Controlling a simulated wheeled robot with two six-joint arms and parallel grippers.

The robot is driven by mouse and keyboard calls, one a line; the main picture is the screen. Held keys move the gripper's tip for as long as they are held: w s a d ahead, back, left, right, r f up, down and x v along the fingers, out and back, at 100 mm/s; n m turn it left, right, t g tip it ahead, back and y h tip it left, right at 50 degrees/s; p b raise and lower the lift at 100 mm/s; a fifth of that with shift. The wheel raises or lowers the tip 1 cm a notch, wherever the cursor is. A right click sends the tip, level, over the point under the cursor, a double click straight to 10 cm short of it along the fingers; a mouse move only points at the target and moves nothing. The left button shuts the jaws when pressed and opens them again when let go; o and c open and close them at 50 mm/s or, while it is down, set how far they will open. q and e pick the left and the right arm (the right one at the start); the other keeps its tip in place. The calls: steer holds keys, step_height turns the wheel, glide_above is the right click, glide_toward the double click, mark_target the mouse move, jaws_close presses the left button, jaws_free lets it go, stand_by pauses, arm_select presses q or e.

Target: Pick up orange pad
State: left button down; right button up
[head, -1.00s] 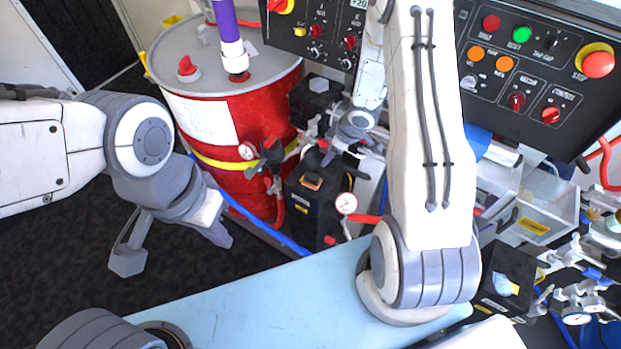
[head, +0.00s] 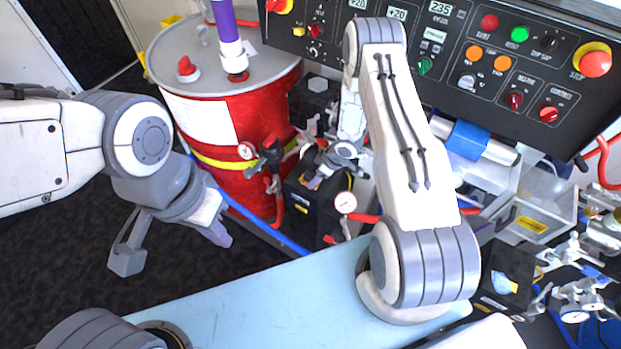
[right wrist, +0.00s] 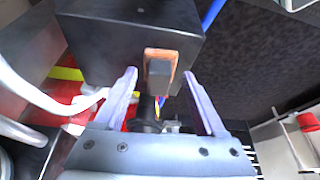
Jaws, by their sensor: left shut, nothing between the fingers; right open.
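The orange pad (right wrist: 161,53) shows in the right wrist view against a black box (right wrist: 105,45), with a dark grey block partly in front of it. My right gripper (right wrist: 159,76) is open, one finger on each side of the pad and block, with gaps on both sides. In the head view the right gripper (head: 317,180) is at the top of the black pump unit (head: 312,212) beside the red drum, and it hides the pad there. My left gripper (head: 219,236) is shut and empty over the dark floor at the left.
The red drum (head: 225,135) with a grey lid stands just left of the pump unit. A control panel (head: 500,65) is behind my right arm. A gauge (head: 345,202) and red hose sit close to the right gripper. Clear boxes and valves crowd the right.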

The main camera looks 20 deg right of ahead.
steer(key=shift+w+a+f, duration=0.1)
steer(key=shift+f, duration=0.3)
jaws_close()
steer(key=shift+r, duration=0.2)
steer(key=shift+r, duration=0.3)
steer(key=shift+r+b, duration=0.25)
steer(key=shift+b, duration=0.1)
steer(key=s+d+b, duration=0.3)
steer(key=s+d, duration=0.9)
steer(key=s, duration=0.1)
steer(key=shift+s+d+b, duration=0.15)
steer(key=shift+b, duration=0.25)
